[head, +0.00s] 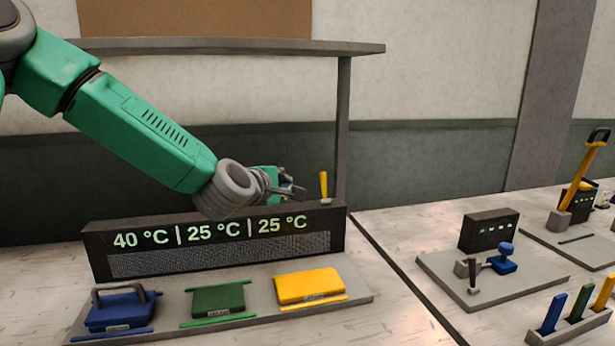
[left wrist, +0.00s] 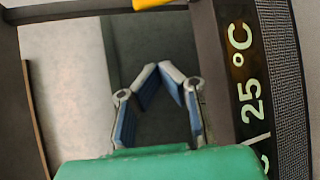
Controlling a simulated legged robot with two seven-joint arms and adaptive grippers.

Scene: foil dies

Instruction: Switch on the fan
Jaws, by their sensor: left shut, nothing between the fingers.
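A long dark unit (head: 215,240) with a mesh grille and a lit display reading "40 °C | 25 °C | 25 °C" stands at the back of the left station; it appears to be the fan. A small yellow lever (head: 324,185) stands nearly upright on its top right end. My left gripper (head: 300,191) is shut and empty just left of the lever, above the unit's top, with a gap between them. In the left wrist view, the shut fingers (left wrist: 159,72) show with the unit's display (left wrist: 250,90) at right and a yellow piece (left wrist: 155,4) at the top edge. My right gripper is out of view.
Blue (head: 122,312), green (head: 218,300) and yellow (head: 310,287) dies lie on the plate before the unit. A grey frame post (head: 342,130) rises behind the lever. Another station with a blue-knobbed device (head: 503,262) stands at right.

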